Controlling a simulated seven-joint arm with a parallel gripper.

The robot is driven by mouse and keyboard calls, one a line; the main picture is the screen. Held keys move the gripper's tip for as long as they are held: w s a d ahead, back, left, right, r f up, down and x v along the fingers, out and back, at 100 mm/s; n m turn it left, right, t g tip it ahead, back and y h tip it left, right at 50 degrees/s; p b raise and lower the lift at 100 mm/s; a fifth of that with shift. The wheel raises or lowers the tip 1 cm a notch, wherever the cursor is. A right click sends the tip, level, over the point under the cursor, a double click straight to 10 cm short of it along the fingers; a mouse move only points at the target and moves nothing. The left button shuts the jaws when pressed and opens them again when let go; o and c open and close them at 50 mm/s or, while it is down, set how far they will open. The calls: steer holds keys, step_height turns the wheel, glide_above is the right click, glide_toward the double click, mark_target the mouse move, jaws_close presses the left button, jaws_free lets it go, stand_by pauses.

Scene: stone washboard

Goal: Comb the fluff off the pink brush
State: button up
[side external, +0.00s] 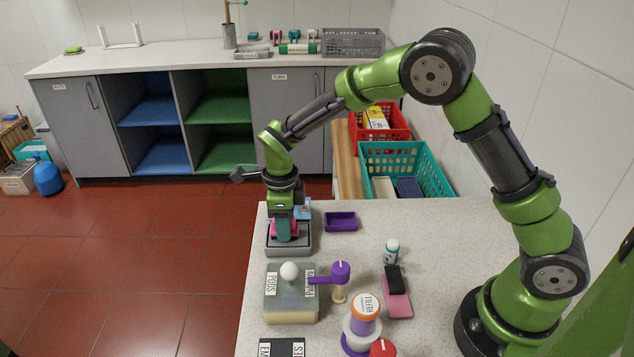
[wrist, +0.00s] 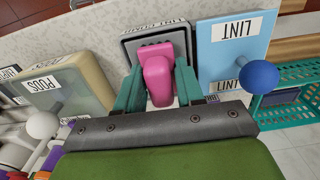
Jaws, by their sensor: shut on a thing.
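My gripper (side external: 285,232) points down at the far left end of the counter, its teal fingers shut on the pink brush (wrist: 157,72). In the wrist view the brush's rounded pink handle stands between the fingers (wrist: 158,95). In the side view only a little pink of the brush (side external: 275,229) shows beside the fingers. The brush is at the grey lint comb box (side external: 289,252), whose label shows in the wrist view (wrist: 158,28). The brush's underside and any fluff are hidden, and I cannot tell whether it touches the comb.
A blue LINT box (wrist: 222,60) with a blue knob stands close beside the comb. A PODS box (side external: 290,312) with a white knob is in front.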

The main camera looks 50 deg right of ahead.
mark_target(299, 228)
steer(key=shift+w+a, duration=0.5)
steer(key=shift+a, duration=0.05)
steer(key=shift+s+d, duration=1.45)
steer(key=shift+s+d+r, duration=0.1)
steer(key=shift+s+d, duration=0.05)
steer(key=shift+r, duration=4)
